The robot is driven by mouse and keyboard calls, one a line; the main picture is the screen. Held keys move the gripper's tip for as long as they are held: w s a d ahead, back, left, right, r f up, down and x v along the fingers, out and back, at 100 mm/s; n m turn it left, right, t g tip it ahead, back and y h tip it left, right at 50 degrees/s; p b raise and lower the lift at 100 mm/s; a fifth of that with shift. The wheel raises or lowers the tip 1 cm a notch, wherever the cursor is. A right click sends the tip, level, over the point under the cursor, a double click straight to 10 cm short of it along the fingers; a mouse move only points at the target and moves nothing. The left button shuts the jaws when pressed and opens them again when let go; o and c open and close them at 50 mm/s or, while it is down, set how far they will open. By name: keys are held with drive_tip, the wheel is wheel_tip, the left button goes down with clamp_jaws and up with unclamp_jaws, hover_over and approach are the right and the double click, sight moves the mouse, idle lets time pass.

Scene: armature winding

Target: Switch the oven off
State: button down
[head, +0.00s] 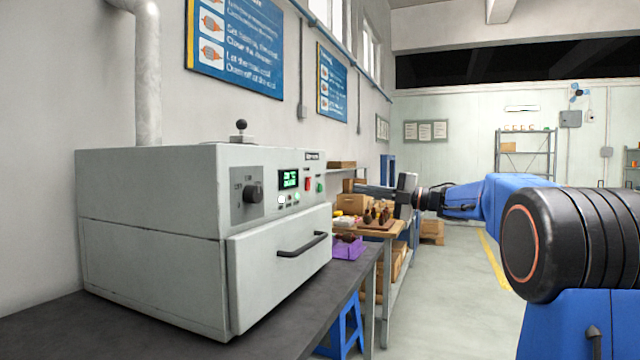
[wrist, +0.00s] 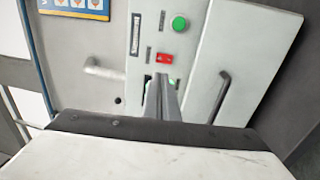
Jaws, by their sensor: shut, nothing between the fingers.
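The oven (head: 150,190) is a grey box on a dark bench. Its front panel has a black knob (head: 253,193), a lit green display (head: 289,180), a red switch (head: 308,184), a green button (head: 320,184) and small buttons below. The wrist view also shows the red switch (wrist: 165,58) and green button (wrist: 179,23). My gripper (head: 358,188) is shut and empty, right of the panel in the head view, its fingers pointing towards the oven. In the wrist view the fingertips (wrist: 160,82) appear just below the red switch and hide part of the panel. Contact cannot be told.
The oven door has a dark handle (head: 302,244), also in the wrist view (wrist: 222,95). The dark bench (head: 330,305) supports the oven. Behind my gripper stands a wooden-topped table (head: 385,234) with parts, and a purple bin (head: 348,249) is nearby. The floor to the right is clear.

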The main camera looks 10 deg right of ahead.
sight(310, 180)
drive_tip(key=x, duration=1.4)
drive_tip(key=shift+r, duration=0.1)
drive_tip(key=shift+w+a+r, duration=0.1)
drive_tip(key=shift+a, duration=0.1)
drive_tip(key=shift+d, duration=0.1)
